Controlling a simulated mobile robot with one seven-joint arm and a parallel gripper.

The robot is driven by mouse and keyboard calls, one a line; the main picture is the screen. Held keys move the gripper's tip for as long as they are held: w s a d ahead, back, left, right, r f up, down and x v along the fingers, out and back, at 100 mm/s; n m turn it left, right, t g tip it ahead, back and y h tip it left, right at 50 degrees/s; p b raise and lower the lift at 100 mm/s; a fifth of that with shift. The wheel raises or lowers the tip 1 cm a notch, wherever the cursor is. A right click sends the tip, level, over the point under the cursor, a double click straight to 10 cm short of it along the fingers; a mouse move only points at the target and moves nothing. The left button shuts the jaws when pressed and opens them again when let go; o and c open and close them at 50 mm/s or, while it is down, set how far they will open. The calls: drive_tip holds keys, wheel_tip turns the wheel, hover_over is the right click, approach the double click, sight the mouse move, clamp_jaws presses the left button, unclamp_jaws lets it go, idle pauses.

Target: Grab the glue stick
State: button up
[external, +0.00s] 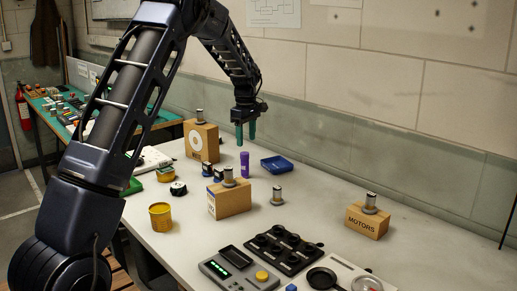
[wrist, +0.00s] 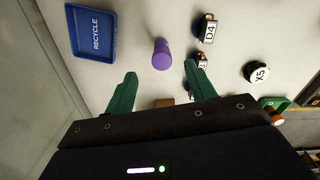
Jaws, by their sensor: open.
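The purple glue stick (external: 244,164) stands upright on the white bench in the external view. In the wrist view the purple glue stick (wrist: 161,54) lies between the lines of the two fingers, a little beyond their tips. My gripper (external: 245,134) has two green fingers pointing down and is above the bench near the glue stick. In the wrist view my gripper (wrist: 160,70) is open, and nothing is held between its fingers.
A blue tray marked RECYCLE (wrist: 92,33) is beside the glue stick, also seen in the external view (external: 277,165). Small labelled motors (wrist: 205,29) stand on its other side. Cardboard boxes (external: 201,141) (external: 230,201) stand nearby. A black round part (wrist: 257,72) lies farther right.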

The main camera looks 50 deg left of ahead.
sight(246, 175)
drive_tip(key=shift+a+f, duration=0.2)
drive_tip(key=shift+f, duration=0.35)
drive_tip(key=shift+s+f, duration=0.1)
drive_tip(key=shift+f, duration=5.05)
drive_tip(key=c, duration=1)
drive_tip(key=shift+c, duration=0.2)
drive_tip(key=shift+r, duration=0.15)
